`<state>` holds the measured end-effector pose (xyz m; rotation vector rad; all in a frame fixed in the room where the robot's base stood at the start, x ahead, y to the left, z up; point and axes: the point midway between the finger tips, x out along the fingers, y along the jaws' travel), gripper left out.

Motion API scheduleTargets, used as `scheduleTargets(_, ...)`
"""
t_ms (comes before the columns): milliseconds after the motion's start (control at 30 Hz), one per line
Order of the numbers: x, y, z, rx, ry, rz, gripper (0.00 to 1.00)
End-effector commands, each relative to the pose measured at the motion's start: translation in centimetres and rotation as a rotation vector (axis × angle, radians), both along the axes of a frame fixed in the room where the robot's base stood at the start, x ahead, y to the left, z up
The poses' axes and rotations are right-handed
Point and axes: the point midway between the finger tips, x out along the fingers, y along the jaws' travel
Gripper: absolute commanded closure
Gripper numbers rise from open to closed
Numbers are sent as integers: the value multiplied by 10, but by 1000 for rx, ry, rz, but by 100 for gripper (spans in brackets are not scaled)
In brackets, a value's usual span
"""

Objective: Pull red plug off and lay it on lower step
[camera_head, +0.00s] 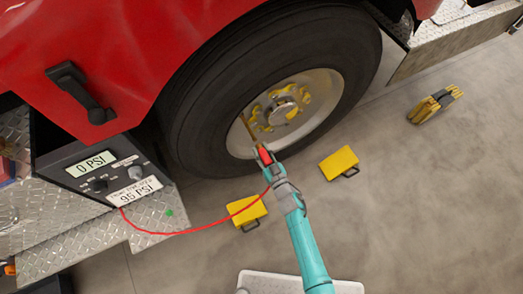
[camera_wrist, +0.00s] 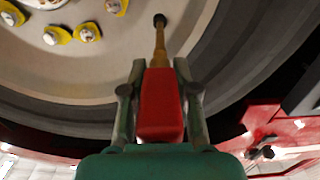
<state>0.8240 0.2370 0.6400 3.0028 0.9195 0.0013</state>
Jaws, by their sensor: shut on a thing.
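The red plug (camera_head: 264,155) is at the lower left of the wheel's rim; it also shows in the wrist view (camera_wrist: 161,105). My gripper (camera_head: 267,160) is shut on it, with one finger on each side of the red body in the wrist view (camera_wrist: 160,85). A brass stem (camera_wrist: 160,45) runs from the plug's front toward the wheel and ends in a dark tip. I cannot tell whether plug and stem are joined. A red hose (camera_head: 186,232) runs from the control box to the plug. The lower diamond-plate step (camera_head: 150,222) is at the left, with a green mark on it.
The control box (camera_head: 100,170) reads 0 PSI, with a 95 PSI label. The large tire (camera_head: 195,125) is behind the plug. Yellow chocks (camera_head: 340,163) (camera_head: 246,208) lie on the floor. Another yellow item (camera_head: 435,103) lies at right. Open floor surrounds them.

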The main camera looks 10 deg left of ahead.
Motion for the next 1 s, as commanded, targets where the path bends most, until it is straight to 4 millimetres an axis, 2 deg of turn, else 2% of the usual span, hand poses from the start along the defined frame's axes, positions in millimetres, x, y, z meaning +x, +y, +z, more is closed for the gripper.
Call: scheduleTargets(1000,-29,-20,0,0,0,-1,100)
